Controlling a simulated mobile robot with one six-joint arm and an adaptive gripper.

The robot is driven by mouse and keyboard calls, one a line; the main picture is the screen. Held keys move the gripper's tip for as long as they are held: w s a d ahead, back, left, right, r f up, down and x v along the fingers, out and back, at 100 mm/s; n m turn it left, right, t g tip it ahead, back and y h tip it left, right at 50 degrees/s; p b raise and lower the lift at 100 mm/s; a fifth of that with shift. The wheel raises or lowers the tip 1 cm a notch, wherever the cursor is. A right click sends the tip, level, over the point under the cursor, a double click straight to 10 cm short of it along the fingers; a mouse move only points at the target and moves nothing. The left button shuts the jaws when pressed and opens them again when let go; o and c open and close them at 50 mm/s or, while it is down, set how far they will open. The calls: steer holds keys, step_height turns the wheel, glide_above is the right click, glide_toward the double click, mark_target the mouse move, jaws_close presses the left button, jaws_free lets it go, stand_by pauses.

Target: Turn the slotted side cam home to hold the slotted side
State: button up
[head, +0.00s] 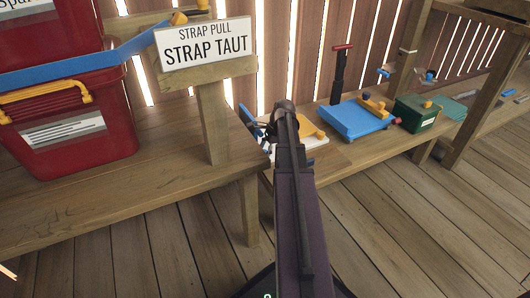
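My arm runs up the middle of the head view and hides much of what lies behind it. My gripper (266,130) is at the far end, mostly hidden beside the left shelf's edge; its fingers cannot be made out. A pale board (313,140) with an orange-yellow piece (311,129) shows just right of the arm, partly covered. Small blue and white parts (259,134) show left of the arm. I cannot tell which part is the slotted side cam, or whether my gripper touches anything.
A red bin (110,137) with a yellow handle and blue strap (95,62) sits on the left shelf, near a "STRAP TAUT" sign (206,44). A blue tray (350,121) and green box (416,115) stand on the right bench. Floor (400,220) at right is clear.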

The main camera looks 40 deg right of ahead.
steer(key=c, duration=1.1)
steer(key=shift+m+t, duration=0.3)
steer(key=shift+m, duration=0.4)
steer(key=o, duration=1.1)
steer(key=shift+n, duration=0.3)
